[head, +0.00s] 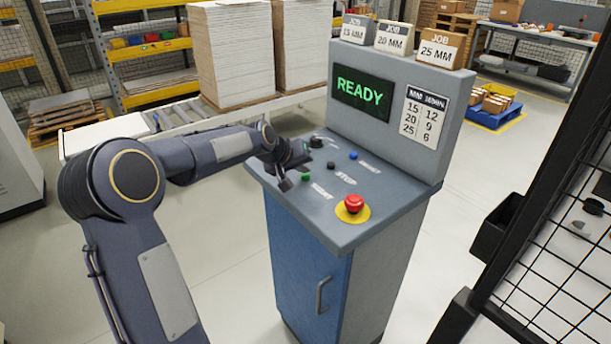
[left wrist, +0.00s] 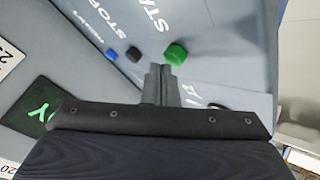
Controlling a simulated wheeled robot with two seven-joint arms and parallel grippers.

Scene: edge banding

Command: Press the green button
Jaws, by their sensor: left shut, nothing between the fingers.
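The green button (head: 306,177) is on the sloped top of the grey control console (head: 375,197), left of the black button (head: 331,165). In the left wrist view the green button (left wrist: 175,53) stands just beyond my fingertips. My left gripper (head: 285,182) is over the left part of the console top, beside the green button. Its fingers are shut and empty, and they also show in the left wrist view (left wrist: 160,72). Whether they touch the button I cannot tell. The console screen (head: 361,93) reads READY. My right gripper is not in view.
A blue button (head: 353,155) and a red emergency button (head: 353,204) on a yellow base are also on the console. Job blocks (head: 394,38) stand on its top. A black mesh fence (head: 560,235) is at the right. White board stacks (head: 232,52) stand behind.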

